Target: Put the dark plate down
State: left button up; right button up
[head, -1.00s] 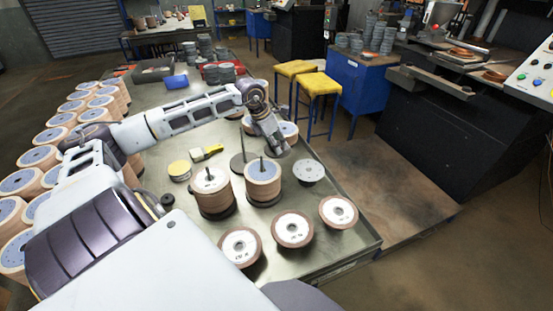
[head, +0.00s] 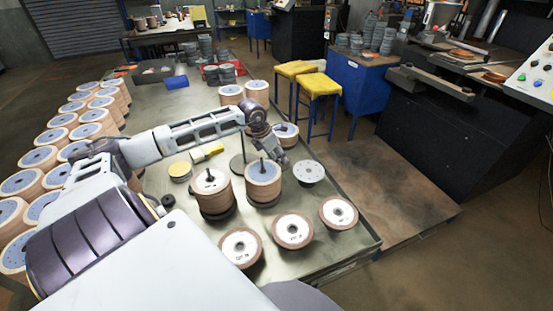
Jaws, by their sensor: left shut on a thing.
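My left gripper (head: 283,160) points down over the metal table, just behind the right-hand spindle stack (head: 263,184). It is shut, and the dark plate in its jaws cannot be made out clearly from here. A grey disc with small holes (head: 310,172) lies flat just right of the fingertips; I cannot tell whether they touch. A bare spindle rod (head: 243,150) stands left of the gripper. Another spindle stack (head: 211,190) stands at the left. My right gripper is not in view.
Three brown-rimmed discs with white labels (head: 293,230) lie along the table's near side. A short disc stack (head: 286,131) stands behind my gripper. Many tall stacks (head: 40,158) line the left.

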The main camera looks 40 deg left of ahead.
pick_arm(q)
jog(key=shift+f, duration=0.6)
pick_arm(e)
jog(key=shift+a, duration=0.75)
pick_arm(q)
jog(key=shift+f, duration=0.1)
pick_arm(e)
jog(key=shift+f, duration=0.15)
pick_arm(q)
jog(key=o, duration=1.3)
jog(key=shift+o, duration=0.2)
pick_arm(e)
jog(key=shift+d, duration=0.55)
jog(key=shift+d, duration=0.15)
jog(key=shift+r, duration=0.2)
